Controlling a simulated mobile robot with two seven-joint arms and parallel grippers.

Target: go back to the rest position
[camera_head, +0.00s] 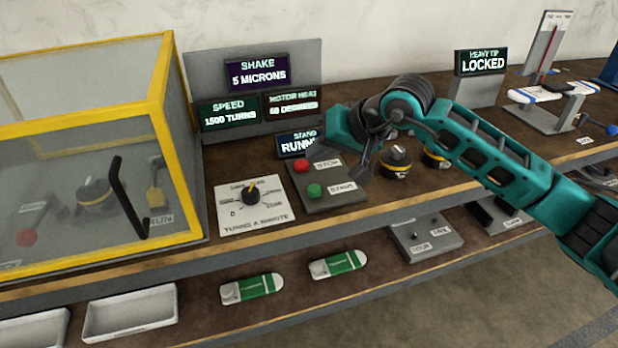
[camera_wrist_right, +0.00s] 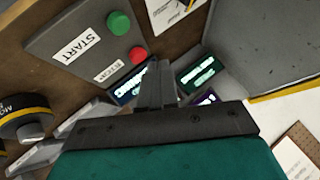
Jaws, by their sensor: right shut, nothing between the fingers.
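My right gripper (camera_head: 366,168) hangs over the right edge of the stop/start box, its arm coming in from the right across the bench. It is shut with nothing in it; in the right wrist view its fingers (camera_wrist_right: 154,85) are together in front of the displays. The stop/start box (camera_head: 331,197) carries a red STOP button (camera_head: 302,166) and a green START button (camera_head: 314,190). They also show in the right wrist view, red (camera_wrist_right: 138,54) and green (camera_wrist_right: 118,22). I cannot tell the exact gap between fingertips and box. My left gripper is not in view.
A yellow-framed clear enclosure (camera_head: 167,85) stands at the left. A speed dial plate (camera_head: 255,222) is beside the box. Black-and-yellow knobs (camera_head: 396,160) sit behind my right arm. Displays read 5 MICRONS (camera_head: 257,72), 1500 TURNS (camera_head: 228,113) and LOCKED (camera_head: 481,62). The lower shelf holds trays (camera_head: 130,312).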

